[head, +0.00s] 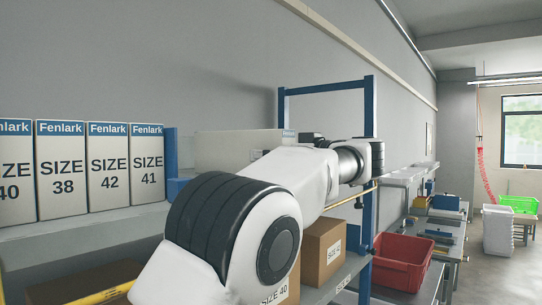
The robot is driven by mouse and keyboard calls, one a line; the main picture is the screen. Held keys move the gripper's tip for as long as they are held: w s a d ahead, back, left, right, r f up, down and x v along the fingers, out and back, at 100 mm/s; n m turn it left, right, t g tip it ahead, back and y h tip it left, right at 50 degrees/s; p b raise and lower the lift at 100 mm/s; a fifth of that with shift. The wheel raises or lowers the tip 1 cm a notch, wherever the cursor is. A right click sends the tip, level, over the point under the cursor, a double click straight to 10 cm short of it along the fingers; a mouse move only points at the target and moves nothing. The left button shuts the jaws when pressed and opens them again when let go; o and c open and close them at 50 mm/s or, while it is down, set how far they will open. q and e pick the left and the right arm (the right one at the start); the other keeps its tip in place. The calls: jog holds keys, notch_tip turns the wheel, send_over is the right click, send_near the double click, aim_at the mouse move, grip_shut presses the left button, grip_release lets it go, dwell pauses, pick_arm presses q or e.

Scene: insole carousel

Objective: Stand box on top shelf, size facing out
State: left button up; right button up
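Several upright pale Fenlark boxes stand in a row on the top shelf (110,228) at the left, with printed sizes facing me: a partly cut-off SIZE 40 box (15,205), SIZE 38 (62,208), SIZE 42 (107,200) and SIZE 41 (146,194). A long pale box (228,150) with a blue band at its right end lies on its side beyond my white arm, its lower part hidden. My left arm comes from the lower left across the middle. Dark parts of my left gripper (312,139) show near that box's right end; the fingers are mostly hidden. My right gripper is out of view.
A blue post (171,152) stands right of the SIZE 41 box, and a blue frame (370,110) rises farther right. Brown cartons (322,252) sit on the lower shelf. A red bin (403,258) is at lower right. Benches and floor lie beyond.

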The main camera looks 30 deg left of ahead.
pick_arm(q)
jog(key=shift+r, duration=0.1)
jog(key=d+b, duration=0.1)
jog(key=d, duration=1.1)
jog(key=shift+s+b, duration=0.35)
jog(key=shift+s, duration=0.1)
jog(key=shift+a, duration=0.1)
